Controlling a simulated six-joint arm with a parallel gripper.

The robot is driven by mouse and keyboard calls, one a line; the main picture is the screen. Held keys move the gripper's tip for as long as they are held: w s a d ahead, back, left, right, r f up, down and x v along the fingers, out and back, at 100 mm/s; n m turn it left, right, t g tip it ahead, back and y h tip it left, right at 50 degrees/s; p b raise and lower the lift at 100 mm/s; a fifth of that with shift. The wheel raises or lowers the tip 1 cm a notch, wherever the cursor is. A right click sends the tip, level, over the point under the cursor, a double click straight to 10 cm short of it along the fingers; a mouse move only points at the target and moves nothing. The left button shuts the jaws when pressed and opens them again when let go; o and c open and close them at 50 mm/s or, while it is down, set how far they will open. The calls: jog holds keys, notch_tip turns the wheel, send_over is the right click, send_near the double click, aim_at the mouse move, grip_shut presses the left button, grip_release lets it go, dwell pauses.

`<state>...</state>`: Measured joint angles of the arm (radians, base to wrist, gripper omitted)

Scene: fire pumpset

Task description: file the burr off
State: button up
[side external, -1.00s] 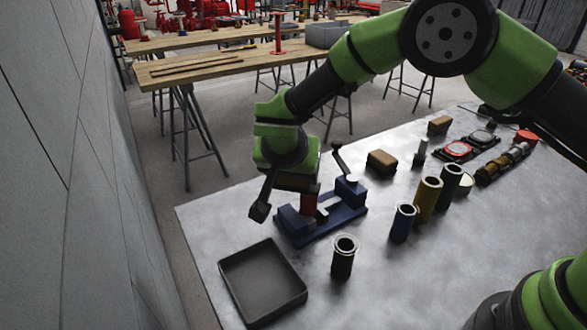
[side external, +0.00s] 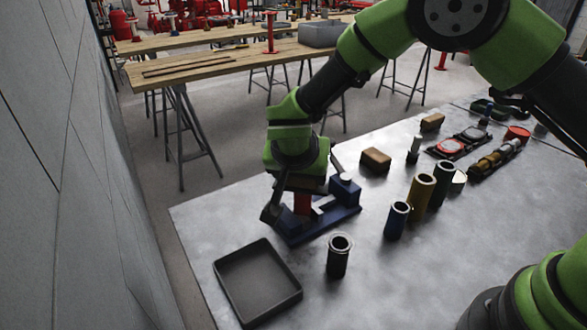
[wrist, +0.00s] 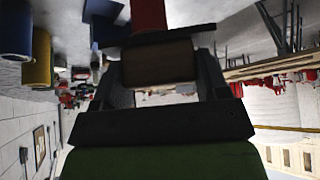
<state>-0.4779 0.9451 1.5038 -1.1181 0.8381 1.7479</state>
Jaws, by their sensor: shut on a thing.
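My gripper (wrist: 165,80) is shut on a brown block (wrist: 158,62), seen between its fingers in the wrist view. A thin dark plate lies along the block's far side; whether it is a file face I cannot tell. In the side view my gripper (side external: 296,190) is low over a blue vise (side external: 325,220). A red piece (side external: 302,204) stands at the vise, right under the gripper; it also shows in the wrist view (wrist: 148,14), beyond the dark plate. Contact between plate and red piece is unclear. No burr can be made out.
A black tray (side external: 222,283) lies in front of the vise. A dark cylinder (side external: 338,258) stands near it. Blue (side external: 396,222), yellow (side external: 420,195) and dark green (side external: 443,188) cylinders stand to the right. A brown block (side external: 375,160) and gauges (side external: 447,147) lie behind.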

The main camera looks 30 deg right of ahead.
jog(key=shift+s+d, duration=1.2)
jog(key=shift+d, duration=0.05)
jog(key=shift+w+a, duration=0.1)
jog(key=shift+w+a, duration=2)
jog(key=shift+a, duration=0.05)
jog(key=shift+d, duration=0.1)
dwell(0.5)
jog(key=shift+s+d, duration=2.05)
jog(key=shift+s, duration=0.05)
dwell(1.9)
